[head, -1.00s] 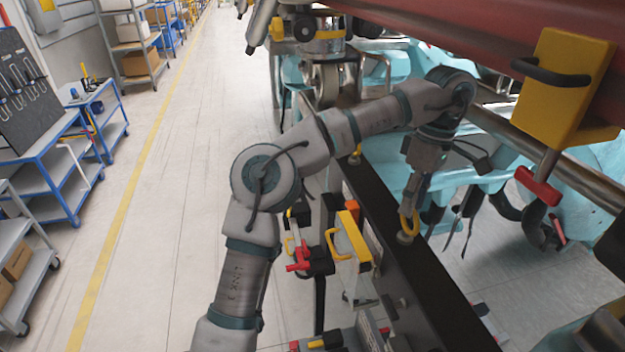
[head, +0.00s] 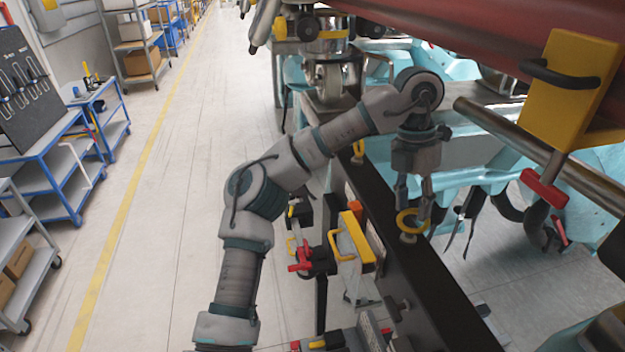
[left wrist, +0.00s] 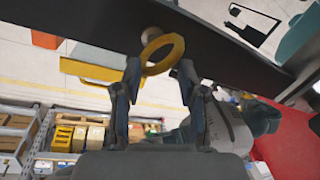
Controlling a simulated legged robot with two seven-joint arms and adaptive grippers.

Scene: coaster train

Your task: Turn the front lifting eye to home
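The front lifting eye is a yellow ring (head: 413,222) on a round grey base, standing on top of the long black beam (head: 372,208). Its ring face shows broadly in the head view. My left gripper (head: 414,203) points down at it, with its fingers spread apart. In the left wrist view the ring (left wrist: 163,53) sits between the two fingertips of my left gripper (left wrist: 160,72), one finger at each side edge. I cannot tell whether either finger touches it. A second yellow lifting eye (head: 358,151) stands farther back on the beam. My right gripper is not in view.
A yellow-handled box (head: 354,242) and red-handled fittings (head: 301,258) sit left of the beam. A yellow block (head: 570,85) with a black handle and a pipe (head: 540,150) are at right. Turquoise frames lie behind. The floor aisle at left is clear.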

